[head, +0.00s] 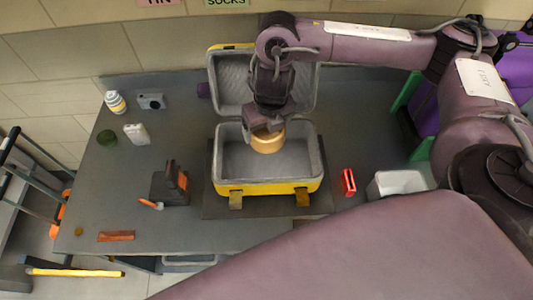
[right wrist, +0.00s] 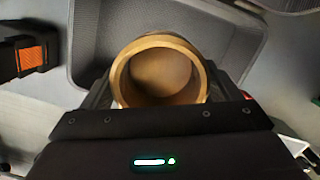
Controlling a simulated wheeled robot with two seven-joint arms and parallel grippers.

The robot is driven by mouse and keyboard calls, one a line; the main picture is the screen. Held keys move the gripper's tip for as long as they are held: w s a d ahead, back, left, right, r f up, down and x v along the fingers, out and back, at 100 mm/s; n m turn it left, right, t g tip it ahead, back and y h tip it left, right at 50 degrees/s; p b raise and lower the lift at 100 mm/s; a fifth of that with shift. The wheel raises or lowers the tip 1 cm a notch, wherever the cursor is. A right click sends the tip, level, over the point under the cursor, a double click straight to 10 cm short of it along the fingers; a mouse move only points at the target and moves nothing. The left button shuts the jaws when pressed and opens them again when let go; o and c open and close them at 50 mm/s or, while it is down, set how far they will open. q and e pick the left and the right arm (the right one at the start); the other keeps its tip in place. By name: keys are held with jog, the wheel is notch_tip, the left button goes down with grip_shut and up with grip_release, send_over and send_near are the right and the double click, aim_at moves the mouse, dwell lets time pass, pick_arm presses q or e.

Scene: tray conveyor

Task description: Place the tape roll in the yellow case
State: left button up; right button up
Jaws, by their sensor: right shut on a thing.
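The tape roll (head: 267,141) is tan and ring-shaped. My right gripper (head: 265,125) is shut on it and holds it over the inside of the open yellow case (head: 268,189). The case has a grey padded lining, and its lid (head: 233,80) stands open at the back. In the right wrist view the tape roll (right wrist: 160,72) sits between the fingers, its round opening toward the camera, with the grey case lining (right wrist: 95,50) behind it. I cannot tell whether the roll touches the case floor. My left gripper is not in view.
Left of the case stands a dark block with an orange label (head: 170,184). Further left are a camera (head: 152,101), a bottle (head: 115,102) and a white box (head: 137,134). A red item (head: 348,182) and a white bin (head: 398,184) are on the right.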

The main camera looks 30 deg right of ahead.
notch_tip(320, 180, down, 10)
jog(key=b, duration=0.3)
jog(key=shift+f+b, duration=0.15)
jog(key=shift+b, duration=0.25)
notch_tip(320, 180, down, 3)
jog(key=shift+f+b, duration=0.1)
jog(key=shift+b, duration=0.75)
jog(key=shift+f, duration=0.3)
jog(key=shift+w, duration=0.1)
